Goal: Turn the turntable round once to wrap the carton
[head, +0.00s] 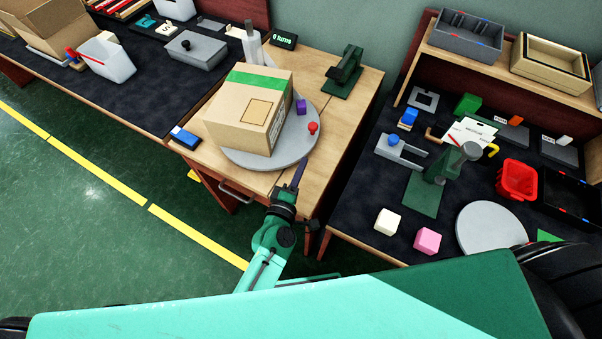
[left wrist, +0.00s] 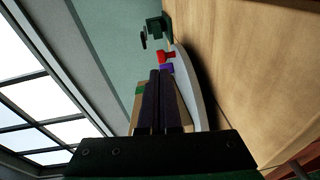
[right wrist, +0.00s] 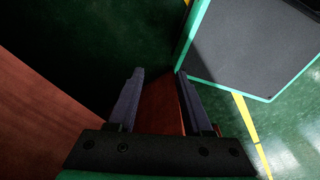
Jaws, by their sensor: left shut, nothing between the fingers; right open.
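The brown carton (head: 245,110) with a green strip across its top stands on the round grey turntable (head: 288,149). A red knob (head: 313,127) and a purple block (head: 301,106) are on the turntable to the right of the carton. A counter display (head: 284,39) behind reads "0 turns". My left gripper (head: 298,172) is shut and empty, close to the turntable's front right edge; I cannot tell whether it touches. In the left wrist view its fingers (left wrist: 159,85) point toward the carton, the purple block and the red knob (left wrist: 167,56). My right gripper (right wrist: 158,85) is open and empty, seen only in the right wrist view.
A grey post (head: 251,42) and a dark green stand (head: 345,72) are at the back. The right bench holds a red bin (head: 516,180) and several blocks. Green floor is free at left.

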